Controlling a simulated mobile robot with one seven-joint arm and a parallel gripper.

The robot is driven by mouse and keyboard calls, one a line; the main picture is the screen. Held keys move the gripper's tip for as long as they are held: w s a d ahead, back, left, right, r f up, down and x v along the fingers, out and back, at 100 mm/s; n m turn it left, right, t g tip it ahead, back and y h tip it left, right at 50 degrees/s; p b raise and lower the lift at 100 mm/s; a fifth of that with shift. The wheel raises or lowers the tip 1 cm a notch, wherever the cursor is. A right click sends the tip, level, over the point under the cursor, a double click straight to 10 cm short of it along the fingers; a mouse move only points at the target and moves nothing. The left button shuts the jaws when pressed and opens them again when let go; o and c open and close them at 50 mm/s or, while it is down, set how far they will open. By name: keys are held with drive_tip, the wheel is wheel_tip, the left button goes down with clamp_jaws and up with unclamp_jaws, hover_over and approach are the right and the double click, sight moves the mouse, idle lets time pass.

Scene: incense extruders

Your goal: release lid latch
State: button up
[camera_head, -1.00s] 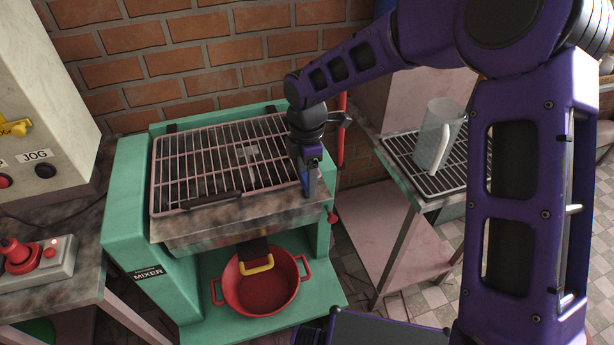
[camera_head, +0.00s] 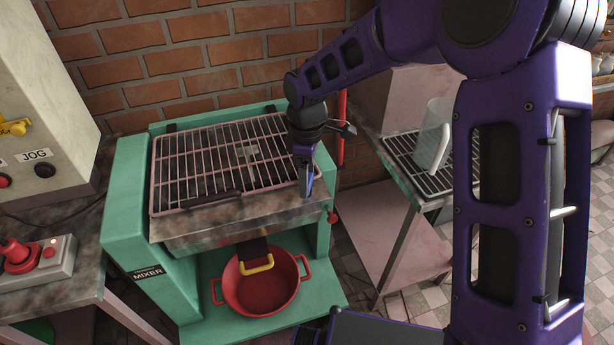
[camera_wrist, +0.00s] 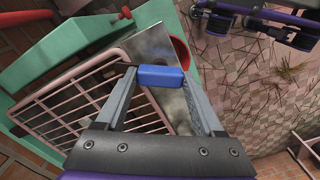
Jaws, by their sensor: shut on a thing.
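The green mixer (camera_head: 125,205) has a pinkish wire-grille lid (camera_head: 200,150) lying flat over its top, with a dark handle (camera_head: 212,200) on its front edge. My gripper (camera_head: 306,185) points down at the front right corner of the mixer top, beside the lid. In the wrist view my gripper (camera_wrist: 160,76) is shut on a small blue block, which I take to be the latch (camera_wrist: 161,76). The block sits between the fingertips, over the metal edge beside the grille. The fingers hide how it joins the mixer.
A red pot (camera_head: 262,290) stands under the mixer's spout. A red knob (camera_head: 333,217) sticks out at the mixer's right side. A rack table with a clear jug (camera_head: 432,135) stands to the right. A control box with a red joystick (camera_head: 20,255) is at the left.

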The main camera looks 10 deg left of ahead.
drive_tip(key=m, duration=0.6)
drive_tip(key=shift+b, duration=0.35)
drive_tip(key=m, duration=0.5)
drive_tip(key=shift+m, duration=0.4)
drive_tip(key=o, duration=1.4)
drive_tip(key=shift+r, duration=0.1)
wheel_tip(320, 180, up, 17)
drive_tip(key=shift+r+p, duration=0.15)
drive_tip(key=shift+p, duration=0.75)
drive_tip(key=shift+w, duration=0.1)
